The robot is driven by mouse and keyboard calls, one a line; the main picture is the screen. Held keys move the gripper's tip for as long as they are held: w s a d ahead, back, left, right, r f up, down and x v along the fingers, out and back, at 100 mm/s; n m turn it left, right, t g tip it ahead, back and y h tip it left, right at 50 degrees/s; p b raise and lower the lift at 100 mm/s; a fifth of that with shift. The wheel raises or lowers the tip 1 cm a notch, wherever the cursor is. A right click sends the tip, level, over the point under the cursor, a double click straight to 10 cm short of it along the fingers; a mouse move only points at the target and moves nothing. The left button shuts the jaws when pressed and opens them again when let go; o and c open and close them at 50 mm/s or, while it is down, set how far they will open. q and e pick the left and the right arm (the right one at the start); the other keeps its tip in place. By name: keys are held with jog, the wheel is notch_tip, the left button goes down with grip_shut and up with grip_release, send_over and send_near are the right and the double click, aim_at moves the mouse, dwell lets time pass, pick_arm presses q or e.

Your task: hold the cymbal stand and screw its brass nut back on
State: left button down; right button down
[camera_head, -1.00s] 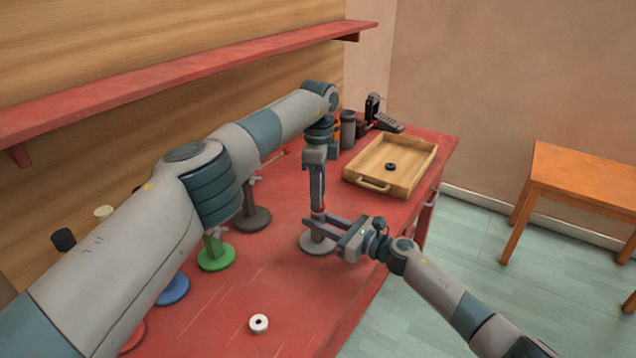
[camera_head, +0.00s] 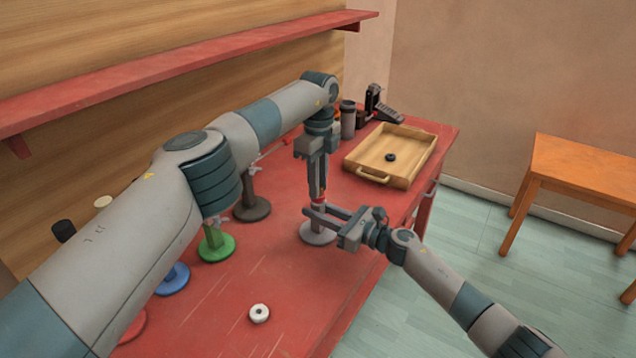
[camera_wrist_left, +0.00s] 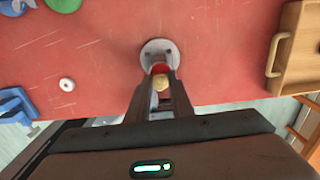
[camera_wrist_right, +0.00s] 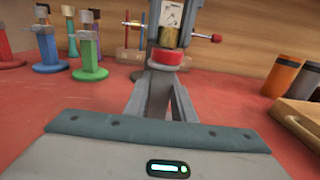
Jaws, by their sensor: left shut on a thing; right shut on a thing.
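The grey cymbal stand (camera_head: 318,236) stands upright near the table's right side, its round base on the red top. My right gripper (camera_head: 308,215) is shut on its post from the side. The red piece (camera_wrist_right: 165,58) sits at the top of the post. My left gripper (camera_head: 318,194) points down from above and is shut on the brass nut (camera_wrist_right: 170,37), directly over the red piece. The brass nut also shows between the fingers in the left wrist view (camera_wrist_left: 160,84). I cannot tell whether the nut touches the red piece or how far it is threaded.
A wooden tray (camera_head: 408,182) with a black ring (camera_head: 390,157) lies at the back right. A white ring (camera_head: 259,313) lies at the front. Green (camera_head: 216,248), blue (camera_head: 172,280) and dark (camera_head: 252,209) stands line the left. A red shelf (camera_head: 200,65) runs above.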

pick_arm(q)
jog(key=m, duration=1.4)
jog(key=shift+m, duration=0.4)
jog(key=m, duration=1.1)
jog(key=shift+w+m, duration=0.1)
jog(key=shift+m, duration=0.2)
jog(key=m, duration=0.3)
jog(key=c, duration=1.6)
grip_release()
jog(key=shift+o, duration=0.2)
jog(key=shift+r, duration=2.2)
jog(key=shift+c, duration=0.5)
